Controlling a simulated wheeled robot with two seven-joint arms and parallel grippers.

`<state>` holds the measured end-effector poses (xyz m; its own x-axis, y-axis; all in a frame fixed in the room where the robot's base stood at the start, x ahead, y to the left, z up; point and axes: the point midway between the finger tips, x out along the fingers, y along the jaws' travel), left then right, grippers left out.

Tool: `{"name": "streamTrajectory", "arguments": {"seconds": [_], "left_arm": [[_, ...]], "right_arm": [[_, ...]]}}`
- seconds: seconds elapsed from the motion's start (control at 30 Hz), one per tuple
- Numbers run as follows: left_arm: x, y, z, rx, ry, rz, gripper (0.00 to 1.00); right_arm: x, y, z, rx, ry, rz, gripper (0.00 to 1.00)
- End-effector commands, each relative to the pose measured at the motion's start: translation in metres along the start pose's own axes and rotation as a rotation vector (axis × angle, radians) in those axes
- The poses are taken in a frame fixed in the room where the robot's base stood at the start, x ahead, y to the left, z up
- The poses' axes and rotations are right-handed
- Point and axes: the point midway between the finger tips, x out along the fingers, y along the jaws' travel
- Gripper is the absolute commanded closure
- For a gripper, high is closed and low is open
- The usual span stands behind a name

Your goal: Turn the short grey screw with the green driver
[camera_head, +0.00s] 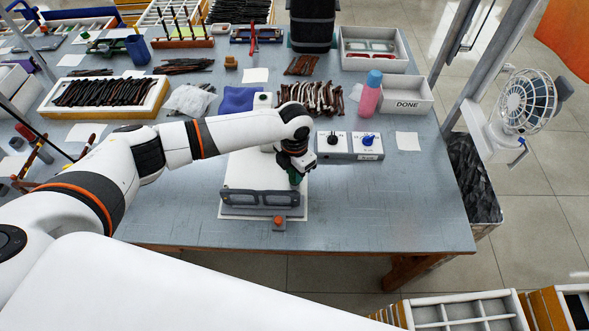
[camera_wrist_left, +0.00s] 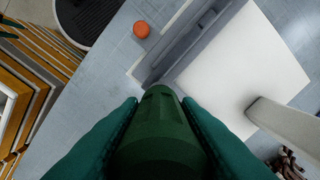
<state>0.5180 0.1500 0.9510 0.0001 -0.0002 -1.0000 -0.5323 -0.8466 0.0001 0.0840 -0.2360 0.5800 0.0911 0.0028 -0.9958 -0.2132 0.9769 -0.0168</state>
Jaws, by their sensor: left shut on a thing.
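My left gripper (camera_head: 297,177) is over the white work mat (camera_head: 237,170), behind the right part of a grey holder (camera_head: 262,211). The holder carries dark eyeglass frames (camera_head: 248,197) near the front edge of the table. In the left wrist view the green driver (camera_wrist_left: 158,130) is gripped between the two teal fingers and points at the grey holder (camera_wrist_left: 190,40). I cannot tell whether its tip touches anything. The short grey screw is too small or hidden to make out. My right gripper does not show.
An orange knob (camera_head: 279,222) stands in front of the holder. Two small boxes with a black knob (camera_head: 333,139) and a blue knob (camera_head: 368,140) are behind and right. A pink bottle (camera_head: 369,98) stands by the DONE tray (camera_head: 408,104). The table's right front is clear.

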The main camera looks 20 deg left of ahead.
Motion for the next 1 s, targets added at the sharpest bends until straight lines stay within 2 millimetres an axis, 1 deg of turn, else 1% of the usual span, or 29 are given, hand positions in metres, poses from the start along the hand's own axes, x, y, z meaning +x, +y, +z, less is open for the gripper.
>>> {"name": "streamTrajectory", "arguments": {"seconds": [0.03, 0.17, 0.2, 0.43, 0.53, 1.0], "left_arm": [[0.000, 0.000, 0.000, -0.001, 0.000, 0.000, 0.69], [0.000, 0.000, 0.000, -0.002, 0.000, 0.000, 0.47], [0.000, 0.000, 0.000, -0.002, 0.000, 0.000, 0.45], [0.000, 0.000, 0.000, -0.003, -0.001, 0.000, 0.45], [-0.003, 0.000, 0.000, -0.003, -0.001, 0.000, 0.45], [-0.040, 0.000, 0.000, -0.003, -0.001, 0.000, 0.45]], "right_arm": [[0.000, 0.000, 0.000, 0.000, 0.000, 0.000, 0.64], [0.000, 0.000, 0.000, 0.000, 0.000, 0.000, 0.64], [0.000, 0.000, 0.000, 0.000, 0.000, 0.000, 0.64], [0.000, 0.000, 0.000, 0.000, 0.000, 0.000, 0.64], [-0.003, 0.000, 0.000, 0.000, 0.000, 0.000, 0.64], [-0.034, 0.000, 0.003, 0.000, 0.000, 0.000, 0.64]]}}
